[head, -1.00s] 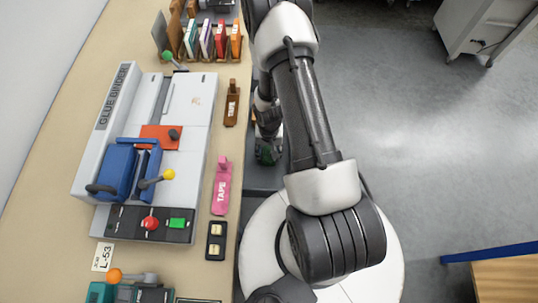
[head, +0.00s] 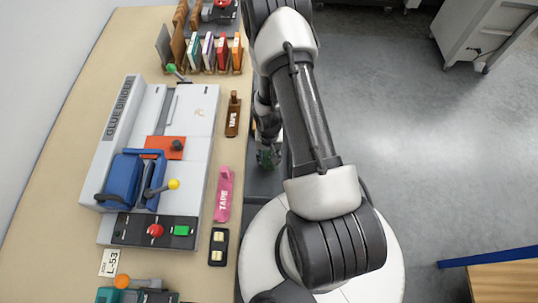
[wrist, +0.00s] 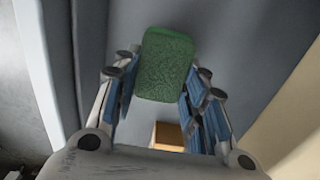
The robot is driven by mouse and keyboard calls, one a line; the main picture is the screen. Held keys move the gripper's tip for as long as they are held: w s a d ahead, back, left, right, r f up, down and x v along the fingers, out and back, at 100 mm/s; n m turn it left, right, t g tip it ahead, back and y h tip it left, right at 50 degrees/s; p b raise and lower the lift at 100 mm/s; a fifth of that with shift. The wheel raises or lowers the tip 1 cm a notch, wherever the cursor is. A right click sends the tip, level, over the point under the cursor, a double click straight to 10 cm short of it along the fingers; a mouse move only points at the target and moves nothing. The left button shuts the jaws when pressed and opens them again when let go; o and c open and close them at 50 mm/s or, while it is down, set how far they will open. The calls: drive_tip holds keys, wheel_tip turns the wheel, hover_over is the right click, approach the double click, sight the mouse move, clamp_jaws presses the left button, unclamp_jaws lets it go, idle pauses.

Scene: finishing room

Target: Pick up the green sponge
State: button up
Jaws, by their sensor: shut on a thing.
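The green sponge (wrist: 166,66) sits between the two fingers of my gripper (wrist: 163,78) in the wrist view. The fingers have blue pads and are shut on the sponge, one on each side. In the head view, my gripper (head: 268,156) is at the right edge of the workbench, and only a small dark green patch shows there. My arm hides most of that area.
An orange-brown block (wrist: 168,136) lies below the sponge in the wrist view. Open floor lies right.

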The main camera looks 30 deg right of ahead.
wheel_tip(320, 180, up, 16)
drive_tip(key=p, duration=0.9)
drive_tip(key=shift+p, duration=0.3)
drive_tip(key=shift+r, duration=0.1)
